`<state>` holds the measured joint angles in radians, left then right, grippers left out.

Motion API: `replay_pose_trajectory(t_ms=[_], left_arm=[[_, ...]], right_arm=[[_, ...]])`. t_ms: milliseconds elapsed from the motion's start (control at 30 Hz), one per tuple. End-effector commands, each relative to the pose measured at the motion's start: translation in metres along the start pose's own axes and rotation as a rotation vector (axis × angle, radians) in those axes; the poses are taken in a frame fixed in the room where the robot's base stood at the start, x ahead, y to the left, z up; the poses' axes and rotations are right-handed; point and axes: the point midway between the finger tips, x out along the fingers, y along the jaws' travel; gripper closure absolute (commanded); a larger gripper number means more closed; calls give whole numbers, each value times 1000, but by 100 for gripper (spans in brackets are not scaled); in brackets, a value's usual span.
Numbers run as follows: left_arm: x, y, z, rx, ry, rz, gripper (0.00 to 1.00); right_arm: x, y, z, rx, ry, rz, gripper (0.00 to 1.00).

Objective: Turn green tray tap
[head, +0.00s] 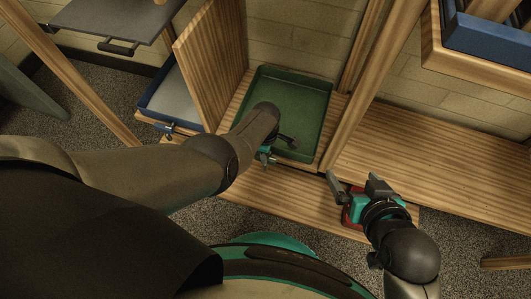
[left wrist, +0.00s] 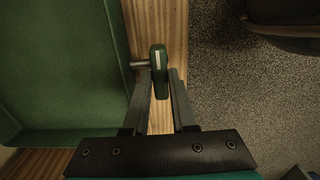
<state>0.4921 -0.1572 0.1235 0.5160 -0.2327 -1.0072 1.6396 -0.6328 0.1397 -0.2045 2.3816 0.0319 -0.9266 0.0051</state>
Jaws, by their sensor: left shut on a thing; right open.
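The green tray (head: 300,88) sits on a wooden shelf in the head view. Its wall (left wrist: 112,40) also shows at the left of the left wrist view. The tap (left wrist: 158,62) has a dark green handle with a pale stripe, on a short metal stem from the tray's side. The handle points along the fingers in that view. My left gripper (left wrist: 163,84) is shut on the handle, one finger on each side. In the head view my left arm hides most of the tap. My right gripper (head: 356,186) is open and apart from the tray.
A blue tray (head: 180,103) with its own tap stands left of an upright wooden panel (head: 209,62). A wooden post (head: 355,95) rises right of the green tray. A blue crate (head: 490,42) is at upper right. The wooden surface (head: 450,160) at right is bare.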

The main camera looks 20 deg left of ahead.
Motion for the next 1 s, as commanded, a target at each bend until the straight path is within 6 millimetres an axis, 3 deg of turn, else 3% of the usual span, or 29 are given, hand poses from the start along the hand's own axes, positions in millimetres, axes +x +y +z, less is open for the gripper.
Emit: replay_pose_trajectory(t_ms=[333,367,600,1000], left_arm=[[0,0,0,-7,0,-1,100],[0,0,0,-7,0,-1,73],[0,0,0,-5,0,0,46],[-2,0,0,-3,0,0,45]], right_arm=[[0,0,0,0,1,0,0],[0,0,0,0,1,0,0],[0,0,0,1,1,0,0],[-2,2,1,-1,-20,4,0]])
